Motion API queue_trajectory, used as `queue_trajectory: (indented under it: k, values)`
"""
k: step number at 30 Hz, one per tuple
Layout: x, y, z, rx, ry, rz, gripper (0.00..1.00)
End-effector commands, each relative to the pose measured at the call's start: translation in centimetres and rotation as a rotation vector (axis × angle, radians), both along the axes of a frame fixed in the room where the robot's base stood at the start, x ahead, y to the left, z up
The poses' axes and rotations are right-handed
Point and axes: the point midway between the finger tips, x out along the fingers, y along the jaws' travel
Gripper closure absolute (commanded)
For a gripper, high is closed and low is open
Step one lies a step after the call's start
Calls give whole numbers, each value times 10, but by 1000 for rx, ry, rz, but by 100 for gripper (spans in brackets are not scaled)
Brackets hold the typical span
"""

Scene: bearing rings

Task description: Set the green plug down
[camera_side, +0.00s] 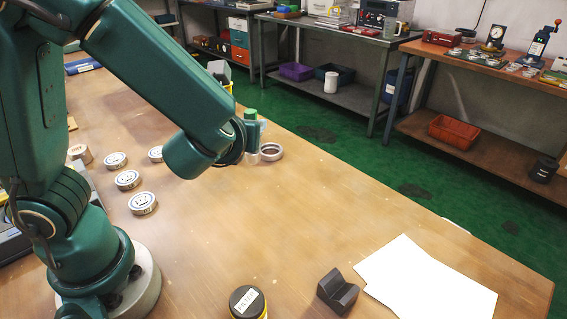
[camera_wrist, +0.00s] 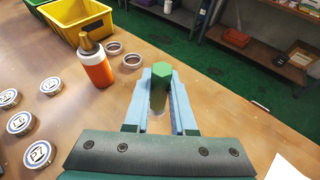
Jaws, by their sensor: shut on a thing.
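The green plug (camera_wrist: 160,78) is upright between the two pale blue fingers of my gripper (camera_wrist: 159,90) in the wrist view. The fingers are shut on its sides, with its six-sided green top showing. In the side view, the plug's green top (camera_side: 251,114) stands above my gripper (camera_side: 255,140), partly hidden by my wrist. Its lower end is close to the table; I cannot tell whether it touches. A metal bearing ring (camera_side: 270,152) lies just right of it in the side view. Two rings, one nearer (camera_wrist: 131,61) and one farther (camera_wrist: 113,47), show beyond the fingers in the wrist view.
An orange bottle (camera_wrist: 97,68) stands left of the plug, before a yellow bin (camera_wrist: 80,22). Several labelled tins (camera_side: 127,180) lie to the left. A black-lidded jar (camera_side: 247,303), a grey V-block (camera_side: 338,291) and white paper (camera_side: 428,280) are at the front. The table's middle is clear.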

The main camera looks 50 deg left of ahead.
Motion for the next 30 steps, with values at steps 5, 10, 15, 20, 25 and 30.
queue_trajectory:
  k: [5,10,15,20,25,30]
  values:
    - [-52,71,6,6,0,309,100]
    - [-101,113,9,3,2,545,100]
    - [-124,131,11,-9,-6,654,100]
    - [-119,129,7,-11,-7,666,100]
    - [-105,113,-6,-9,-6,663,100]
    - [-88,97,-20,-9,-7,663,100]
